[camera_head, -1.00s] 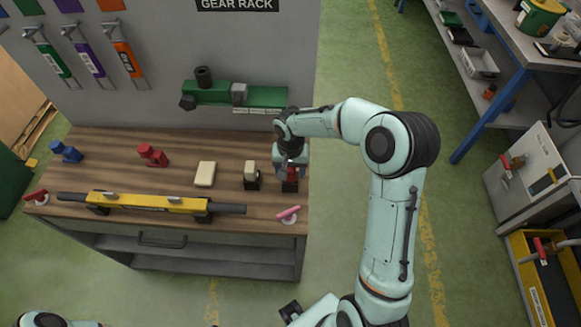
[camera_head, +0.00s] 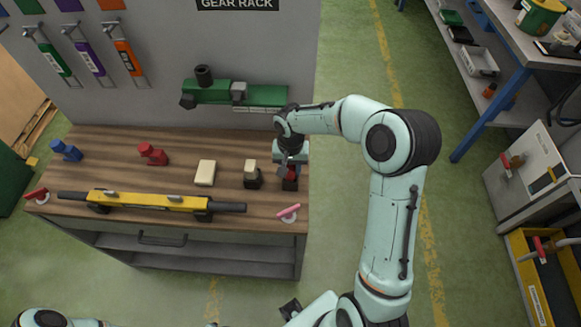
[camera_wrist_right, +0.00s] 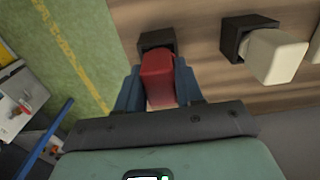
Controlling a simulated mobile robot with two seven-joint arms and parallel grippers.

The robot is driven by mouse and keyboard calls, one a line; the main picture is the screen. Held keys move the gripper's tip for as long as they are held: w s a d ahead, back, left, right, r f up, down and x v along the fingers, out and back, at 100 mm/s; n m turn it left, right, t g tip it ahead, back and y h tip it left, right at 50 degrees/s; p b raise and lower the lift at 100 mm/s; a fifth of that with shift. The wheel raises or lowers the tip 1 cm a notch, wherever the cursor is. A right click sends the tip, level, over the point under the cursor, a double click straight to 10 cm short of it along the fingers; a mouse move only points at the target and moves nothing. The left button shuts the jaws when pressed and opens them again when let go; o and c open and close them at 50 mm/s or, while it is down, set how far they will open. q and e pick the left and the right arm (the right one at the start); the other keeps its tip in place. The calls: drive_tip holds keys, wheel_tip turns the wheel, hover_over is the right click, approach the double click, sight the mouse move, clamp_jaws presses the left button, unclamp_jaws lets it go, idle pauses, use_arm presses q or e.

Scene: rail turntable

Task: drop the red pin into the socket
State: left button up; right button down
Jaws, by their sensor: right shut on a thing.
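The red pin (camera_wrist_right: 158,78) is between the two blue fingers of my right gripper (camera_wrist_right: 158,88), which is shut on it. In the wrist view the pin's far end overlaps a black square socket (camera_wrist_right: 156,39). I cannot tell how deep the pin sits in it. In the head view my right gripper (camera_head: 290,164) is at the right end of the bench, with the red pin (camera_head: 291,172) just below it at the dark socket (camera_head: 290,185). My left gripper is not in view.
A cream block (camera_head: 250,167) stands in a black socket (camera_head: 252,182) just left of the gripper. A cream slab (camera_head: 205,172), a yellow bar (camera_head: 150,202) and a pink-handled piece (camera_head: 288,211) are on the bench (camera_head: 110,145). A green fixture (camera_head: 215,95) hangs behind.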

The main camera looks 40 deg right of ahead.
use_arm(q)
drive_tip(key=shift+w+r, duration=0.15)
use_arm(e)
drive_tip(key=shift+r, duration=0.35)
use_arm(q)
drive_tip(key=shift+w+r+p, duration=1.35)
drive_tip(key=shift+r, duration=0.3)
use_arm(e)
drive_tip(key=shift+r, duration=3)
drive_tip(key=shift+r, duration=0.1)
drive_tip(key=shift+r, duration=0.25)
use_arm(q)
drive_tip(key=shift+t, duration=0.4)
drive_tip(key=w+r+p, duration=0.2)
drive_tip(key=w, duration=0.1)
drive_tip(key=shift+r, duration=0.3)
use_arm(e)
wheel_tip(320, 180, up, 4)
drive_tip(key=shift+r, duration=0.15)
